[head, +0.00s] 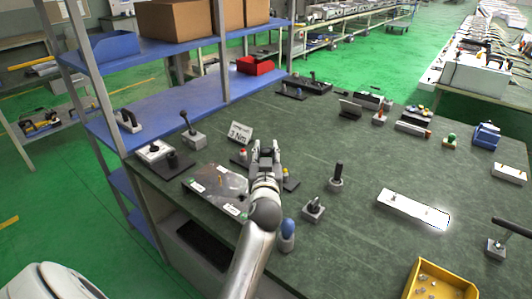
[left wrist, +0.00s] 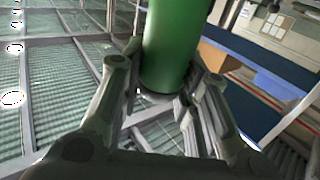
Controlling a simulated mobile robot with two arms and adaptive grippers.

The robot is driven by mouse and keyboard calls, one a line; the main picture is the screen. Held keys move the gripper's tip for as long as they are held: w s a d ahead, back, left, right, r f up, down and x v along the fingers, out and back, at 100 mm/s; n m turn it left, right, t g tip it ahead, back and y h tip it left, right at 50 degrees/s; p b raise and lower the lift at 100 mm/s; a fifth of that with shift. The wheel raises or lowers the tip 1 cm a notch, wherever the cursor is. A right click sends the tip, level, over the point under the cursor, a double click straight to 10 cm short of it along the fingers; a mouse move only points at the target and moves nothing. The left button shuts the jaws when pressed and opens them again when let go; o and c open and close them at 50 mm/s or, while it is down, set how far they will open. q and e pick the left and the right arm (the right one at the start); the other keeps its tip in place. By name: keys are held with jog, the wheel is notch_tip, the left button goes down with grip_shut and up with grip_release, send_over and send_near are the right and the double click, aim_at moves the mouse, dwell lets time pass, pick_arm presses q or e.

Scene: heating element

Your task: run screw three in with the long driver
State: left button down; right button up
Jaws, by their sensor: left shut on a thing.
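My left gripper (head: 265,158) is above the bench, just right of a dark plate (head: 203,183) with white labels and a small yellow post. In the left wrist view my left gripper (left wrist: 165,100) is shut on a green cylinder (left wrist: 172,50), which looks like a tool handle. I cannot make out its shaft or tip, and in the head view the gripper hides it. I cannot tell for sure that it is the long driver. Individual screws, screw three among them, are too small to tell apart. My right gripper is not in view.
A "3 Nm" sign (head: 239,132) stands behind the gripper. Upright tools in holders (head: 336,177) stand to its right. A white plate (head: 411,208) and a yellow bin (head: 437,281) are further right. Blue shelving (head: 170,102) borders the bench at left. The bench middle has free room.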

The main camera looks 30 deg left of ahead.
pick_arm(q)
jog(key=shift+f+b, duration=0.4)
jog(key=shift+f, duration=0.05)
dwell(1.1)
jog(key=shift+r, duration=0.1)
dwell(0.4)
jog(key=shift+r+p, duration=2.15)
jog(key=shift+r, duration=0.45)
jog(key=shift+f, duration=0.1)
